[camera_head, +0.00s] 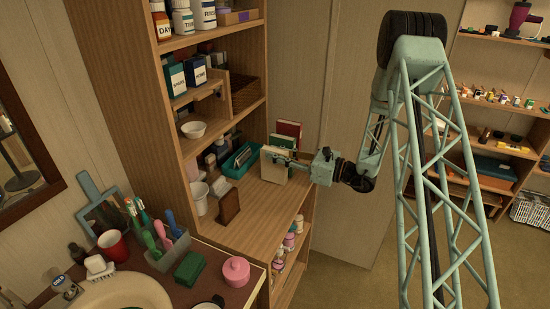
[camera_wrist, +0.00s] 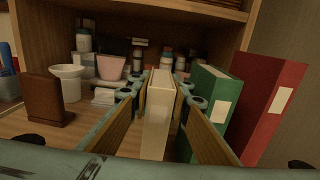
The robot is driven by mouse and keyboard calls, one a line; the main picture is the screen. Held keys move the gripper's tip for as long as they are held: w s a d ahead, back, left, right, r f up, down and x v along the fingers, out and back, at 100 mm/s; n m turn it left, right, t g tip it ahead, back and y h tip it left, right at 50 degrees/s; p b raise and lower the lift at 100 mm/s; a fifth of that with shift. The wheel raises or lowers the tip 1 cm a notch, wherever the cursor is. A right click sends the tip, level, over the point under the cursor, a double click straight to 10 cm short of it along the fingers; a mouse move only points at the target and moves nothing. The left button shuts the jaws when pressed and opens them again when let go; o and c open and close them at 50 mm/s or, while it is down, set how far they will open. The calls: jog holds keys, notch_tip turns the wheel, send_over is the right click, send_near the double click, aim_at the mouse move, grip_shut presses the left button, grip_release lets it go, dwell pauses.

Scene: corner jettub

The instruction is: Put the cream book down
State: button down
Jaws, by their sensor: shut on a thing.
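The cream book (camera_head: 272,168) stands upright at the shelf unit's wooden worktop, beside a green book and a red book. It also shows in the wrist view (camera_wrist: 158,115), spine towards me, between the two fingers. My gripper (camera_head: 291,161) is shut on it from the right side. In the wrist view my gripper (camera_wrist: 158,110) has one finger on each side of the book. The green book (camera_wrist: 213,100) and the red book (camera_wrist: 266,103) stand just right of the right finger. Whether the cream book's bottom touches the worktop is hidden.
The worktop (camera_head: 257,202) has bare room in front of the books. A brown block (camera_head: 229,206), a white cup (camera_wrist: 67,83) and a teal tray (camera_head: 238,162) stand to the left. Bottles and a pink cup (camera_wrist: 110,67) stand behind. A shelf board (camera_wrist: 180,10) hangs above.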

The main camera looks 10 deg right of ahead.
jog(key=shift+f, duration=0.5)
jog(key=c, duration=2.7)
grip_release()
jog(key=shift+r, duration=0.2)
jog(key=shift+p+v, duration=1.05)
jog(key=shift+v, duration=4.95)
jog(key=shift+s+a, duration=0.1)
